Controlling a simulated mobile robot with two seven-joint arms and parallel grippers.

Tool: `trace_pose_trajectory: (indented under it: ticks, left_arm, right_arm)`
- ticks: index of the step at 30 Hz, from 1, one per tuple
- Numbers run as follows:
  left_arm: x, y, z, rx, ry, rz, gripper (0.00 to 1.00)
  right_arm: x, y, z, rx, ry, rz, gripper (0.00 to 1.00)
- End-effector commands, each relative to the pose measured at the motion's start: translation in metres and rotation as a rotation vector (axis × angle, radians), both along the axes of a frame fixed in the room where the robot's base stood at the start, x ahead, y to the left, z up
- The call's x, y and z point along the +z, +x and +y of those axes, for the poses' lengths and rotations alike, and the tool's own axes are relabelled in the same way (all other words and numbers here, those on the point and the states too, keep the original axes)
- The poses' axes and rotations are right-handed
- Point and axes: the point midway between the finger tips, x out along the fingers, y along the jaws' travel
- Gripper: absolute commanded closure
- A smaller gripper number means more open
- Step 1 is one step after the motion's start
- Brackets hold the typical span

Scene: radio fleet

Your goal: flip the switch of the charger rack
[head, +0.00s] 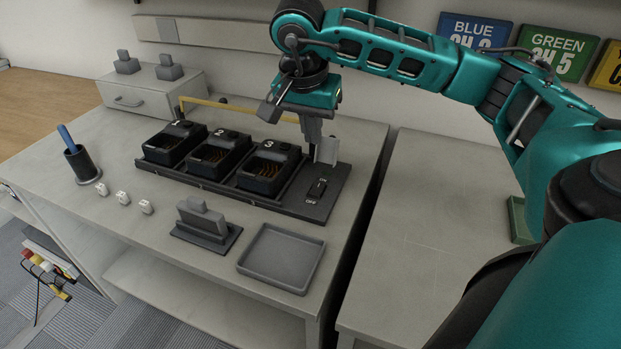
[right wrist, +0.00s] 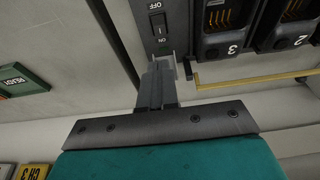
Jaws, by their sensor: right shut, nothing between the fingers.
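The charger rack (head: 290,206) is a long dark tray on the table with three charging bays numbered 1, 2 and 3. Its black rocker switch (head: 317,189) sits at the right end, between an ON label at the back and an OFF label at the front. The switch also shows in the right wrist view (right wrist: 160,24); which way it is tipped I cannot tell. My right gripper (head: 321,150) is shut and empty, pointing down above the rack's back right end, behind the switch. In the right wrist view its fingertips (right wrist: 164,64) appear near the ON side. My left gripper is not in view.
An empty grey tray (head: 279,258) and a grey stand (head: 205,225) are in front of the rack. A yellow bar (head: 233,107) runs behind it. A pen cup (head: 82,164), small white pieces (head: 122,198) and a drawer box (head: 155,97) are at left. A gap separates the right-hand table (head: 410,225).

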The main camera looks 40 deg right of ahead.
Motion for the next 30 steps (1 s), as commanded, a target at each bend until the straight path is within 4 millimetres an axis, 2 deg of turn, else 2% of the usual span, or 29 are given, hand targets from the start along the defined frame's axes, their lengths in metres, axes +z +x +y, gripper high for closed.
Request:
trace_pose_trajectory:
  ticks: [14, 20, 30]
  left_arm:
    - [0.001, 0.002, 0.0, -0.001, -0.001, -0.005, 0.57]
    - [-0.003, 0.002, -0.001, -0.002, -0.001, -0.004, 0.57]
    - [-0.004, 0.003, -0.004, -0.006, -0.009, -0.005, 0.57]
  right_arm:
    - [-0.005, 0.0, -0.002, -0.002, -0.001, 0.001, 1.0]
    - [-0.034, 0.003, -0.009, -0.003, -0.001, 0.004, 1.0]
    - [-0.103, 0.012, -0.025, -0.003, 0.0, 0.003, 1.0]
